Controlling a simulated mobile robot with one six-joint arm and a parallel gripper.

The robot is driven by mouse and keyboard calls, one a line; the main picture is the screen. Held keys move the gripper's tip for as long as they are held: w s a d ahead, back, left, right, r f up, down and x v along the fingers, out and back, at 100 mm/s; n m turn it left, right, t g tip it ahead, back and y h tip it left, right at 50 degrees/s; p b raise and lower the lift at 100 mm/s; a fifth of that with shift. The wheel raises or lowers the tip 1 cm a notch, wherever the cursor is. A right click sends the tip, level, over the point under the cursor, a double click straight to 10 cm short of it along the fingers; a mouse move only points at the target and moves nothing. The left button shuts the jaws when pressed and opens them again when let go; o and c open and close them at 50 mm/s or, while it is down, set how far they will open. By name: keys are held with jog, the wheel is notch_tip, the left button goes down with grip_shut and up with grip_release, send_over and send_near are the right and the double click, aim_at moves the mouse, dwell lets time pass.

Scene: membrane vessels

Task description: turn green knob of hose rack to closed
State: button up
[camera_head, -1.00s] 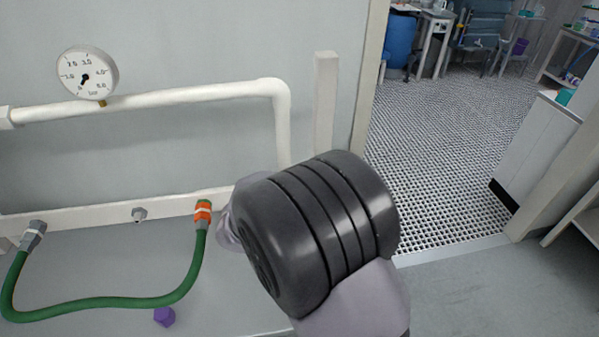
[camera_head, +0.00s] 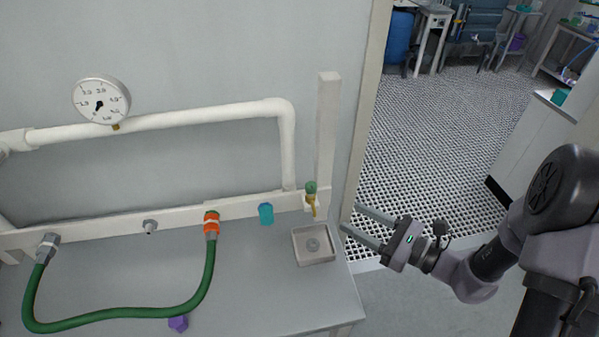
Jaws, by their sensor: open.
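The green knob (camera_head: 310,187) sits on top of a small brass tap at the right end of the white hose rack rail (camera_head: 120,231). The tap's spout points down above a small grey basin. My gripper (camera_head: 352,219) is open and empty, to the right of the knob and a little lower in the picture, apart from it. Its two long fingers point left. The knob is too small to tell its turned position.
A green hose (camera_head: 120,317) runs from a grey fitting to an orange connector (camera_head: 211,224) on the rail. A teal cap (camera_head: 266,213) is on the rail and a purple piece (camera_head: 178,323) lies on the bench. A square basin (camera_head: 328,258) stands below the tap. A doorway opens at right.

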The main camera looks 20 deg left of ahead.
aim_at(307, 184)
jog(key=shift+m+t, duration=0.4)
jog(key=x, duration=0.5)
jog(key=r+b+x, duration=0.1)
jog(key=x, duration=1.1)
jog(key=shift+w+d+r+b, duration=0.1)
jog(key=shift+w+r+b, duration=0.15)
jog(key=shift+b, duration=0.15)
grip_shut()
jog(key=shift+w+d+m+t, duration=0.1)
jog(key=shift+w+m+t, duration=0.05)
jog(key=shift+m+t, duration=0.7)
